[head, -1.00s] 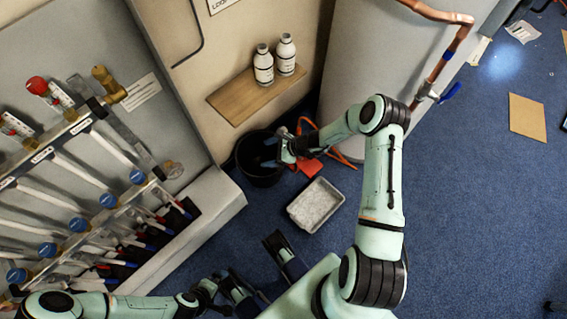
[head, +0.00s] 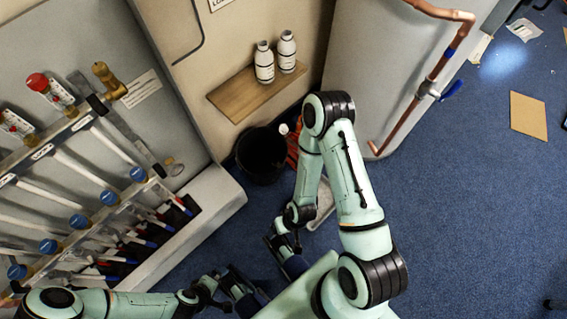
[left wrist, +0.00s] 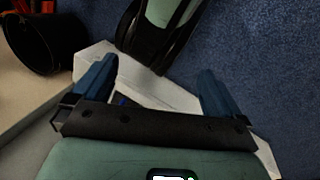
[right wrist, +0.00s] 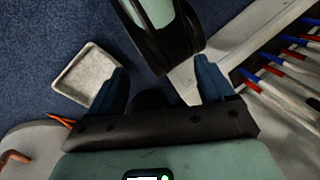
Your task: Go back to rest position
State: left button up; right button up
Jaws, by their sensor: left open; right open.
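My left gripper (head: 238,286) is low in the head view, close to my base. In the left wrist view, its two blue fingers (left wrist: 155,88) stand wide apart with nothing between them. My right gripper (head: 284,254) is folded back close to my base, beside and slightly farther out than the left one. In the right wrist view, its fingers (right wrist: 162,85) are apart and empty. My right elbow is bent high, and the forearm hangs down in front of the grey tray.
A black bucket (head: 262,160) stands on the floor by the wall. A grey tray (right wrist: 87,76) lies on the carpet, partly hidden in the head view. Two white bottles (head: 264,64) (head: 287,52) stand on a wooden shelf (head: 240,98). The pipe manifold (head: 75,215) is at left.

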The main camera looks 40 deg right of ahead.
pick_arm(q)
jog(key=s+d+r+g+p, duration=0.1)
jog(key=s+r+g+p, duration=0.1)
jog(key=r+p, duration=1.4)
jog(key=shift+s+d+h, duration=0.3)
jog(key=shift+s+d, duration=0.05)
jog(key=shift+s, duration=0.25)
pick_arm(e)
jog(key=s+a+r+g, duration=0.1)
jog(key=s+r+g, duration=0.1)
jog(key=r, duration=1.3)
jog(key=shift+s+a+r+y, duration=0.3)
jog(key=shift+s+a+r, duration=0.1)
jog(key=shift+s, duration=0.2)
pick_arm(q)
jog(key=shift+f, duration=0.1)
